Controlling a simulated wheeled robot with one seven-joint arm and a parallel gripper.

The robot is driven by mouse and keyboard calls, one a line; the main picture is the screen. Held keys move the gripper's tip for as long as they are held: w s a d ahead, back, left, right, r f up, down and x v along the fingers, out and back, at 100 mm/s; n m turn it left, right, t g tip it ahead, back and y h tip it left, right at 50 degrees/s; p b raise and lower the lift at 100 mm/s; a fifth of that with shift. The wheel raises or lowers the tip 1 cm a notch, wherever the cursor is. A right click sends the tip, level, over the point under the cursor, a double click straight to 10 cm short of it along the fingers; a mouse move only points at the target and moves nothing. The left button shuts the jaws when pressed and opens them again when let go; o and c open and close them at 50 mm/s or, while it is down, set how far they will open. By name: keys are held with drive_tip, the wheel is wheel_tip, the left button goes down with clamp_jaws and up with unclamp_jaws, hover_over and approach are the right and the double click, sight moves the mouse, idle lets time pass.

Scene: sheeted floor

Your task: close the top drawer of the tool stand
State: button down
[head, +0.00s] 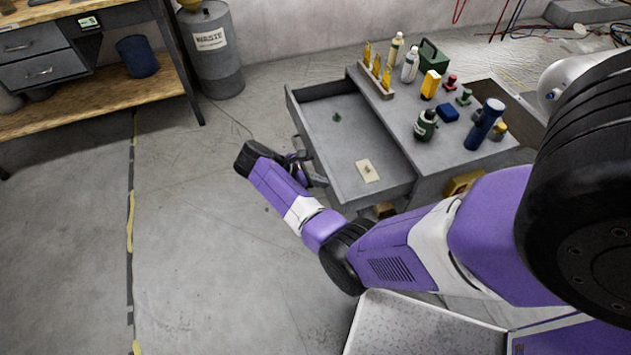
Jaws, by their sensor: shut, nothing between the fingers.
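The grey tool stand (388,104) stands at the upper right with several bottles and small items on its top. Its top drawer (393,157) is pulled far out toward the left. A small green item (337,117) and a pale card (367,171) lie in the drawer. My gripper (318,181) is at the drawer's front, beside its handle (300,150). The gripper is shut and holds nothing. My purple arm reaches in from the right. Whether the fingers touch the drawer front is too small to tell.
A grey waste bin (222,70) stands behind at the upper left. A workbench (90,100) with drawers and a blue bucket (137,56) is at the far left. The floor (200,270) left of the drawer is clear. Yellow boxes (462,183) sit below the stand's top.

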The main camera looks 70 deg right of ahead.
drive_tip(key=s+d+p, duration=0.6)
drive_tip(key=s+d, duration=1)
drive_tip(key=s, duration=0.3)
drive_tip(key=shift+s+d, duration=0.35)
